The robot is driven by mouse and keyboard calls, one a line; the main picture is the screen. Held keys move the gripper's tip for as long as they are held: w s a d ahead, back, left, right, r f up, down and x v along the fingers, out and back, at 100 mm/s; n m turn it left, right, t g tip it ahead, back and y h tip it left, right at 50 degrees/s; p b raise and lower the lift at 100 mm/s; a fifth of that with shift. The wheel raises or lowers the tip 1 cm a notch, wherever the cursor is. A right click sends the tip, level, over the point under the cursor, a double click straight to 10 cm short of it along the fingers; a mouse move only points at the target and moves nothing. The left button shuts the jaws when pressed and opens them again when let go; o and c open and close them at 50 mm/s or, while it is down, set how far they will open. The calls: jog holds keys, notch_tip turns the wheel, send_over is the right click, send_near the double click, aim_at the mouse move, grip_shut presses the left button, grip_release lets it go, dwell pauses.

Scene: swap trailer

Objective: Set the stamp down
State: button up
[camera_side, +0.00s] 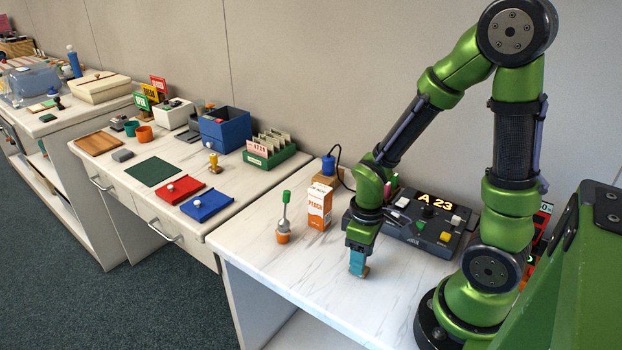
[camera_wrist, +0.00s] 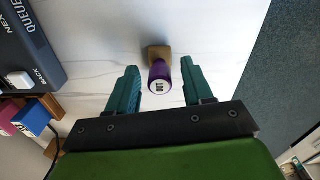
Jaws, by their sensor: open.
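The stamp has a purple handle with a white cap reading "OUT" (camera_wrist: 160,78) and a wooden base (camera_wrist: 158,52). In the wrist view it stands between my gripper's (camera_wrist: 159,68) two teal fingers, one on each side. Gaps show between the handle and both fingers, so the gripper is open. In the side view my gripper (camera_side: 358,265) points down, low over the white marble-patterned counter (camera_side: 310,265). The fingers hide most of the stamp there; only a bit of its wooden base shows by the fingertips. The base appears to rest on the counter.
A dark console reading "A 23" (camera_side: 430,222) stands behind my gripper. A blue-topped item (camera_side: 328,166) is at the back. The counter's front is clear.

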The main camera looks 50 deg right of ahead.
jog(key=a+r+m+t+y, duration=0.1)
jog(key=a+r+m+t, duration=0.2)
jog(key=r, duration=0.7)
jog(key=a+r+m+t+y, duration=0.1)
jog(key=a+r+m+t, duration=0.1)
jog(key=r, duration=0.9)
jog(key=shift+w+a+r+m+t, duration=0.35)
jog(key=shift+a+t, duration=0.25)
jog(key=shift+t, duration=0.5)
